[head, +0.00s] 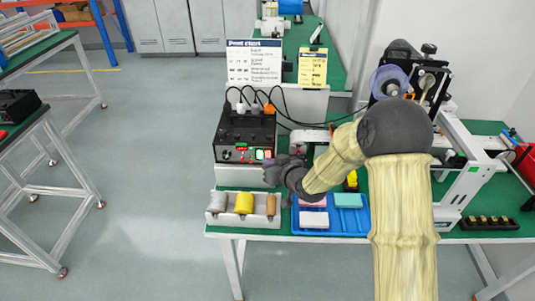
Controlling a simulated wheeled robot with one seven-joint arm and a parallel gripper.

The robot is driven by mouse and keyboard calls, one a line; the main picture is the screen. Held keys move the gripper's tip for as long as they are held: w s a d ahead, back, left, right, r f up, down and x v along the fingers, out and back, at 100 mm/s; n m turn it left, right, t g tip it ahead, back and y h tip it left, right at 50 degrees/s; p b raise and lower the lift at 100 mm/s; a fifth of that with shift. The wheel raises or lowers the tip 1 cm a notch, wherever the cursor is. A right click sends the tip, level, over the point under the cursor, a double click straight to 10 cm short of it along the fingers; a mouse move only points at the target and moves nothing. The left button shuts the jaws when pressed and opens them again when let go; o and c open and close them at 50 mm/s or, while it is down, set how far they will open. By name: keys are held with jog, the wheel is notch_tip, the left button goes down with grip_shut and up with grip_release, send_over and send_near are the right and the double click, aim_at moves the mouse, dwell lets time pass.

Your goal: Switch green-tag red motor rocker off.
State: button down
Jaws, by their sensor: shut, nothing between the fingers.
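Small red and green parts also show at the panel's left. The tags are too small to read, and I cannot tell the rocker positions. My gripper (269,168) is shut and empty, just in front of the panel's lower right corner. It partly covers that corner; whether it touches the panel is not clear.
A white tray (215,219) with several spools sits at the front edge. A blue tray (345,228) with coloured blocks lies to its right, under my arm. A white machine (462,190) stands at right. A paper chart (254,62) and yellow sheet (313,67) stand behind the box.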

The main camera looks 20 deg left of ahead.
jog(key=shift+w, duration=0.15)
jog(key=shift+w+a, duration=0.1)
jog(key=shift+w, duration=0.15)
jog(key=shift+w+r, duration=0.1)
jog(key=shift+w, duration=0.2)
dwell(1.0)
jog(key=shift+s+b, duration=0.4)
jog(key=shift+s, duration=0.3)
jog(key=s, duration=0.1)
jog(key=s+d+b, duration=0.1)
jog(key=s, duration=0.1)
jog(key=s+f+b, duration=0.1)
jog(key=s, duration=0.1)
jog(key=shift+d, duration=0.2)
dwell(0.3)
